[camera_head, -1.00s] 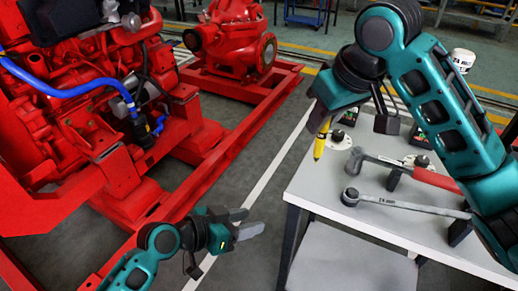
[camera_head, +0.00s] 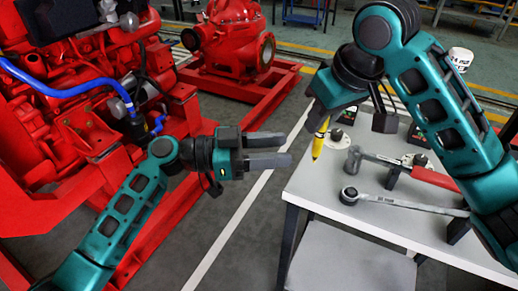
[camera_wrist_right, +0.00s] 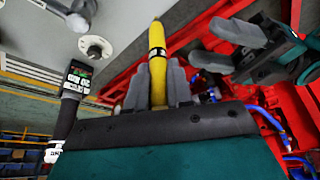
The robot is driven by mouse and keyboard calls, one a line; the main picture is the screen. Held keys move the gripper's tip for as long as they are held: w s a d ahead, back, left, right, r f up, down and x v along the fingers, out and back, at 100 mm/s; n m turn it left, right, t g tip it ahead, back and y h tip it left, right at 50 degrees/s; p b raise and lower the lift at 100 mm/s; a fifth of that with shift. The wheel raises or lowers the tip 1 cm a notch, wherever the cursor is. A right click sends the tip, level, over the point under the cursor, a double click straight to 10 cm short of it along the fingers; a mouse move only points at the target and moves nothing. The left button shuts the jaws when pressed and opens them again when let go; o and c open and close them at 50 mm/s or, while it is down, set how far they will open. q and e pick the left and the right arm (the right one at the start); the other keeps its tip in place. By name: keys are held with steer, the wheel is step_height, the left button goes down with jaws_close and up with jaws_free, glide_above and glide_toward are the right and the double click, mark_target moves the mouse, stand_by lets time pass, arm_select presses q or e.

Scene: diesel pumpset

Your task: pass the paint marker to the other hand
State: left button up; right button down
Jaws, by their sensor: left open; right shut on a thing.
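The yellow paint marker (camera_head: 319,138) hangs below my right gripper (camera_head: 318,120), over the left edge of the table. In the right wrist view the yellow marker (camera_wrist_right: 157,62) with a dark band stands between the two grey fingers of my right gripper (camera_wrist_right: 158,85), which is shut on it. My left gripper (camera_head: 285,150) is open and empty, its fingers pointing right toward the marker with a short gap between. In the right wrist view my left gripper (camera_wrist_right: 240,45) shows at the upper right, apart from the marker.
The grey table (camera_head: 330,190) carries a hammer (camera_head: 400,168) with a red handle and a ratchet wrench (camera_head: 405,202). A white cup (camera_head: 460,58) stands farther back. The red diesel pumpset (camera_head: 90,120) fills the left. Floor is free between pumpset and table.

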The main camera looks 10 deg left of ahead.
mark_target(314, 148)
arm_select(q)
steer(key=x, duration=0.9)
steer(key=shift+d, duration=0.1)
jaws_close()
arm_select(e)
steer(key=c, duration=1)
jaws_free()
steer(key=shift+o, duration=0.3)
